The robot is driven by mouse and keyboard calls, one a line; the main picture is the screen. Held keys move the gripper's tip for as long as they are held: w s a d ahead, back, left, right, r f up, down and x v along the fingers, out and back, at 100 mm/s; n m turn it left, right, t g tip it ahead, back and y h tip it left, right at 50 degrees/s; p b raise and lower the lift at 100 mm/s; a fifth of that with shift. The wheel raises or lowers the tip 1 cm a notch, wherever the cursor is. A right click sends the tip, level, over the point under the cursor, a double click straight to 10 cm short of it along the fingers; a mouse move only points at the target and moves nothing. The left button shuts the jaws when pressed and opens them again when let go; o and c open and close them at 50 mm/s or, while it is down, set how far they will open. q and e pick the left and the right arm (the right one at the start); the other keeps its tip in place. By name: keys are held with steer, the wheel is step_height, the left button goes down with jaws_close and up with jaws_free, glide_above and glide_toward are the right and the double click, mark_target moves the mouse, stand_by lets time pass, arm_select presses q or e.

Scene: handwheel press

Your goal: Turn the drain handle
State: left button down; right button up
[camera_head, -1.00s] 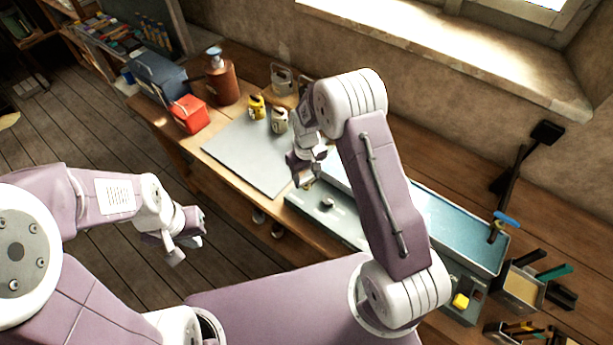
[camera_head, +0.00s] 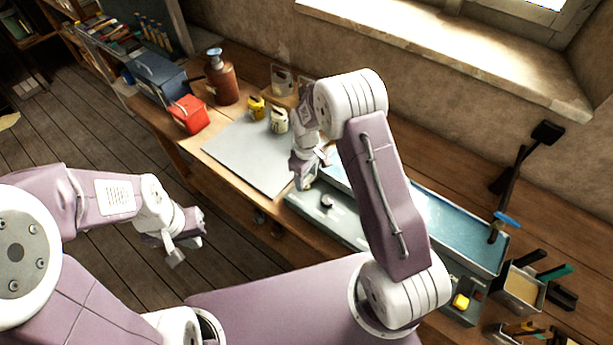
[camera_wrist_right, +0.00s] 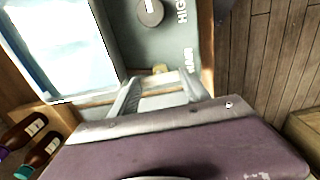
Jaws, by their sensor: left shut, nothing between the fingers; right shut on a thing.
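The drain handle appears to be the small brass piece (camera_wrist_right: 158,69) at the end of the grey panel (camera_wrist_right: 165,40) in the right wrist view, beside partly legible white lettering. My right gripper (camera_wrist_right: 160,86) is shut on it; the fingers hide part of the handle. In the head view my right gripper (camera_head: 305,180) is at the left end of the blue-green unit (camera_head: 350,230), just left of its round knob (camera_head: 327,202). My left gripper (camera_head: 180,248) is shut and empty, over the floor left of the bench.
A long water-filled trough (camera_head: 450,225) runs behind the panel, with a blue-handled tap (camera_head: 505,219) at its right end. A pale flat sheet (camera_head: 245,152) lies to the left. A red box (camera_head: 189,114), brown bottle (camera_head: 222,82) and yellow can (camera_head: 256,107) stand beyond it.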

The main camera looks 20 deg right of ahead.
mark_target(307, 179)
steer(key=o, duration=1.4)
step_height(307, 179, up, 9)
steer(key=shift+r+b, duration=0.1)
steer(key=shift+b, duration=0.75)
